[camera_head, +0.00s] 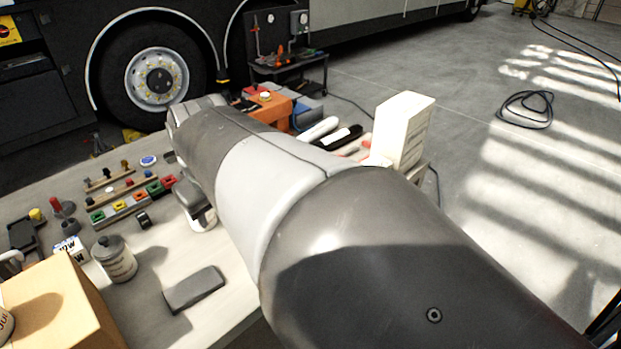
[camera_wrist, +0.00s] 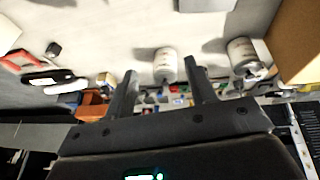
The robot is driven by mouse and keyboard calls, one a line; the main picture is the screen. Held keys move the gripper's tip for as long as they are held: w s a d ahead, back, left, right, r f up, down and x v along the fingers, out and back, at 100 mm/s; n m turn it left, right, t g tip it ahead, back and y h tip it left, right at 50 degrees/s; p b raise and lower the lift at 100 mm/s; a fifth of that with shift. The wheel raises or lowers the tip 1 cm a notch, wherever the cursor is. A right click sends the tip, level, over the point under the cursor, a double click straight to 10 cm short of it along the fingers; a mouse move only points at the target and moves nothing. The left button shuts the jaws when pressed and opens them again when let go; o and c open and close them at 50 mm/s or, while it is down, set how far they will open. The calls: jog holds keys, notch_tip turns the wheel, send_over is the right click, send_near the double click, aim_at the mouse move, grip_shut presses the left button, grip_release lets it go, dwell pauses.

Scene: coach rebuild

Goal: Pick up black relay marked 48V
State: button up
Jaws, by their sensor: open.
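I cannot read a 48V mark on anything. A small black block (camera_head: 144,220) on the table in the head view may be the relay. A small dark block (camera_wrist: 53,48) shows at the upper left of the wrist view; I cannot tell if it is the same thing. My gripper (camera_wrist: 164,72) is open in the wrist view, with nothing held between its fingers. A pale can (camera_wrist: 165,64) shows beyond the gap. In the head view my arm hides the fingers and part of the table.
The workbench (camera_head: 235,300) holds a grey can (camera_head: 114,258), a dark flat pad (camera_head: 194,289), a cardboard box (camera_head: 62,305) and a rack of coloured parts (camera_head: 132,203). A white box (camera_head: 402,130) stands right of my arm. Bare tabletop surrounds the pad.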

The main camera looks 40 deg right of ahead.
jog(key=w+d+f+g, duration=0.1)
jog(key=w+d+f, duration=0.15)
jog(key=d, duration=0.65)
jog(key=w+d+f+g, duration=0.1)
jog(key=w+d, duration=0.2)
jog(key=d, duration=0.6)
jog(key=w+d+f, duration=0.1)
jog(key=w+d, duration=0.2)
jog(key=d, duration=0.6)
jog(key=shift+n+y, duration=0.5)
jog(key=shift+y, duration=0.2)
jog(key=d+f, duration=0.3)
jog(key=s+d+f, duration=0.1)
jog(key=d+f, duration=0.4)
jog(key=d, duration=0.1)
jog(key=shift+s+d+f, duration=0.1)
jog(key=shift+s+f, duration=0.05)
jog(key=shift+f, duration=0.25)
jog(key=f, duration=0.3)
jog(key=w+f, duration=0.1)
jog(key=f, duration=0.1)
jog(key=shift+a+f, duration=0.3)
jog(key=shift+a, duration=0.05)
jog(key=c, duration=1.1)
